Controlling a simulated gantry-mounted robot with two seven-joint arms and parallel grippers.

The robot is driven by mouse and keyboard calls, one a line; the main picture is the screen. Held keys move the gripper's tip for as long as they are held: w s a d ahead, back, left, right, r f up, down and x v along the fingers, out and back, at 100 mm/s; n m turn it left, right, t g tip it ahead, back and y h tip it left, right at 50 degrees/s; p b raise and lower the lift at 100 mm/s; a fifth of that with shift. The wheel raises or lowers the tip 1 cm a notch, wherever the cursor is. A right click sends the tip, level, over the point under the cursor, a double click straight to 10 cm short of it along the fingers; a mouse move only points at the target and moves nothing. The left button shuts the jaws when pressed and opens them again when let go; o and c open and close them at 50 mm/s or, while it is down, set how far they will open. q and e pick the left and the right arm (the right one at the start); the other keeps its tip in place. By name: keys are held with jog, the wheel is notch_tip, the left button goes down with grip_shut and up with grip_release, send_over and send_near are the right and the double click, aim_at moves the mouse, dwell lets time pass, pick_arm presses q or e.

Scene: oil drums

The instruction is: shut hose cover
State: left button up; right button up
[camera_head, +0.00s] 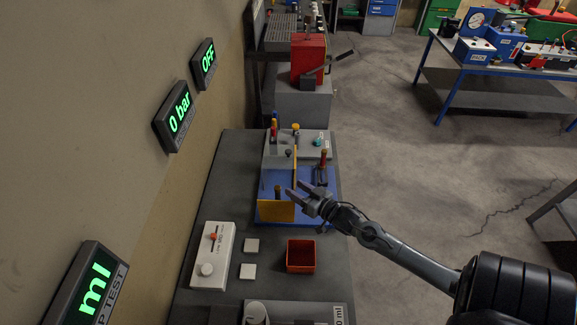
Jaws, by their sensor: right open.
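A blue base plate (265,184) lies on the dark bench and carries several fittings. A yellow panel (275,211) stands at its front edge, with a brown-topped dark post (277,191) just behind it. A thin yellow upright piece (295,169) stands farther back. I cannot tell for certain which yellow part is the hose cover. My right gripper (295,188) reaches in from the right over the blue base, close to the post and above the yellow panel's right end. Its fingers are apart, with nothing seen between them. My left gripper is not in view.
A grey block (305,146) is behind. The wall with displays bounds the left.

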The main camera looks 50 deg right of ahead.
jog(key=h+b, duration=0.1)
jog(key=b, duration=0.3)
send_near(288, 151)
jog(key=s+a+f, duration=0.3)
pick_arm(q)
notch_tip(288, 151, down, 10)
jog(key=b, duration=0.3)
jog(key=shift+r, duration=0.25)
pick_arm(e)
jog(key=w+d+r+n+t, duration=0.1)
jog(key=d, duration=0.2)
pick_arm(q)
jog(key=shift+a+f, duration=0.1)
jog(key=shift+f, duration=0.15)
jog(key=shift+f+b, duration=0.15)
jog(key=shift+b, duration=0.3)
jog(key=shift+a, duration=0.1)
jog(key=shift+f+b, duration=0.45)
pick_arm(e)
jog(key=shift+t+h, duration=0.3)
jog(key=w, duration=0.4)
jog(key=w+d, duration=0.1)
jog(key=w, duration=0.6)
jog(key=shift+w+d+r, duration=0.25)
jog(key=shift+w+d, duration=0.15)
jog(key=c, duration=0.4)
grip_shut()
